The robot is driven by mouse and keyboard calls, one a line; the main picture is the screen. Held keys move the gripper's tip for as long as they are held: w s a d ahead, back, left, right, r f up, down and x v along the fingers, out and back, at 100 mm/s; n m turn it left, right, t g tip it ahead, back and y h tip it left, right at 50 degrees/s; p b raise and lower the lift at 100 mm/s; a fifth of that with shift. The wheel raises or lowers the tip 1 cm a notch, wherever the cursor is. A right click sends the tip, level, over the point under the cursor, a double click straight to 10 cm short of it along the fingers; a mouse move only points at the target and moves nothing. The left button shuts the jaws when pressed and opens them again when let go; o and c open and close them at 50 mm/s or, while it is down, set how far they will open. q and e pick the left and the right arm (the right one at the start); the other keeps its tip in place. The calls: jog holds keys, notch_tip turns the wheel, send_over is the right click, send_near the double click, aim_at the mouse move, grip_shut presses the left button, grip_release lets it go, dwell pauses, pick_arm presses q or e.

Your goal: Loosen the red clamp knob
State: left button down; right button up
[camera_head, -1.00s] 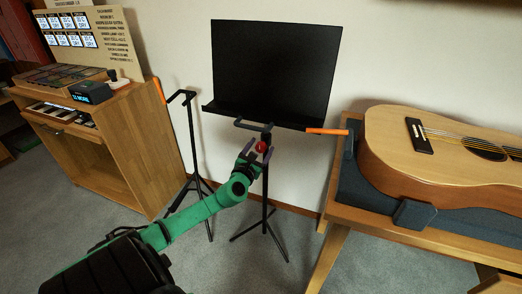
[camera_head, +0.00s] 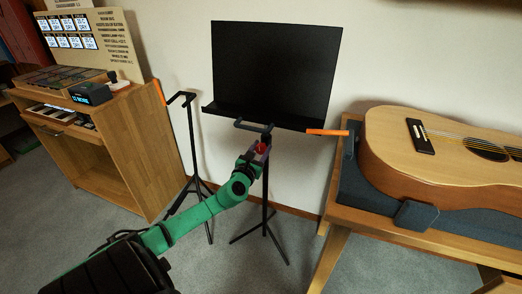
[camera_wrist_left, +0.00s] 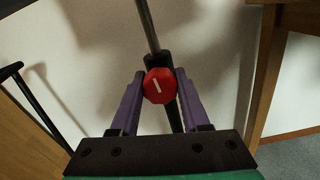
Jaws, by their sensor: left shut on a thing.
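The red clamp knob (camera_head: 261,147) sits on the pole of the black music stand (camera_head: 276,65), below its desk. In the left wrist view the red knob (camera_wrist_left: 158,86) is a faceted disc with a white line mark, tilted a little from upright. My left gripper (camera_head: 258,150) comes from the lower left and is shut on the knob. Its two purple fingers (camera_wrist_left: 158,90) touch the knob from left and right. The stand's pole runs behind the knob. My right gripper is in neither view.
A second, thin black stand (camera_head: 190,140) with a hooked top stands to the left. A wooden cabinet (camera_head: 125,155) is further left. A guitar (camera_head: 400,150) lies in a blue-padded wooden bench (camera_head: 345,210) at right. An orange bar (camera_head: 327,132) sticks out beside the desk.

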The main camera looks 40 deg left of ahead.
pick_arm(q)
jog(key=n+b, duration=0.2)
jog(key=n, duration=0.3)
jog(key=shift+f+n+b, duration=0.15)
jog(key=shift+n+b, duration=0.25)
jog(key=n, duration=0.2)
jog(key=shift+n+b, duration=0.35)
jog(key=shift+n, duration=0.05)
jog(key=n, duration=0.3)
jog(key=shift+a+n, duration=0.1)
jog(key=shift+n, duration=0.2)
jog(key=n, duration=0.2)
jog(key=shift+n, duration=0.3)
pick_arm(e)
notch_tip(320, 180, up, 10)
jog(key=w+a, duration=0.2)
pick_arm(q)
jog(key=n, duration=0.3)
jog(key=shift+n, duration=1.2)
jog(key=shift+n+p, duration=0.55)
jog(key=shift+n, duration=0.75)
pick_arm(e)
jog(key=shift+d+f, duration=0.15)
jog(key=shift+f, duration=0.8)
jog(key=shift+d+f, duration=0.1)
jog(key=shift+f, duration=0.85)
pick_arm(q)
jog(key=shift+f, duration=0.1)
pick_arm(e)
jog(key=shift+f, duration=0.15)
